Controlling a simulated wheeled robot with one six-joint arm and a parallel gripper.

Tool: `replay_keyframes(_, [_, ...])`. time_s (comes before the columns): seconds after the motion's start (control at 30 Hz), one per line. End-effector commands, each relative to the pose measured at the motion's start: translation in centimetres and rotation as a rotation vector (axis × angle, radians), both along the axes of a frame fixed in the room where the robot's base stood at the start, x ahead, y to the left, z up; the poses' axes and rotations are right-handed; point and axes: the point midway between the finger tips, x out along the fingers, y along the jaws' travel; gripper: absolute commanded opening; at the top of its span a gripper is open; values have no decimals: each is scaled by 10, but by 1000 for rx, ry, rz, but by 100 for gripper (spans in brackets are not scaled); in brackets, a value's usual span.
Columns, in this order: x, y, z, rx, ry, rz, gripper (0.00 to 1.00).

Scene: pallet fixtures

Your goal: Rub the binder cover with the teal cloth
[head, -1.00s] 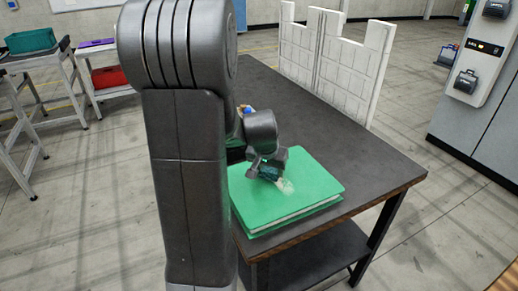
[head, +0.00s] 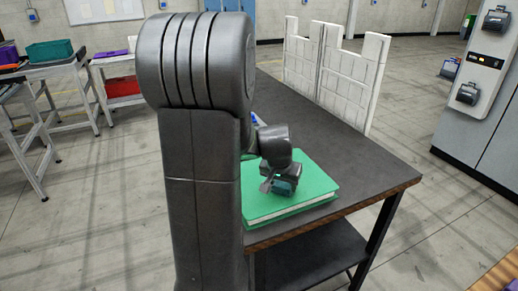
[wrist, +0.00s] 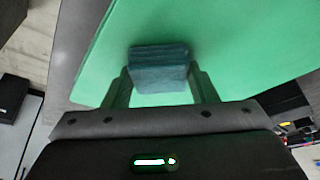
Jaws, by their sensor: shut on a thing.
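The green binder (head: 312,185) lies flat near the front edge of the dark table. Its cover also fills much of the wrist view (wrist: 240,45). My gripper (head: 277,184) is over the middle of the cover, pointing down. It is shut on the folded teal cloth (wrist: 158,68), which sits between the two fingers. The cloth also shows low at the gripper in the head view (head: 286,187). It is at or just above the cover; I cannot tell if it touches. The cover under the cloth and gripper is hidden.
The dark tabletop (head: 345,165) is clear to the right of the binder. White upright panels (head: 335,75) stand at its far right side. Side tables at the left hold a teal bin (head: 50,50) and a red bin (head: 122,86). A grey cabinet (head: 475,120) stands at right.

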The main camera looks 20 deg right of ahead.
Motion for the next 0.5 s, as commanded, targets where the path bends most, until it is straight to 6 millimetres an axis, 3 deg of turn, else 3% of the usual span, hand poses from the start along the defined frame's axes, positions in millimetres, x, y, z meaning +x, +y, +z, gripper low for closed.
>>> replay_keyframes(0.17, [2,1,28,-2,-5,4,31])
replay_keyframes(0.5, [4,2,55,1,-1,8,31])
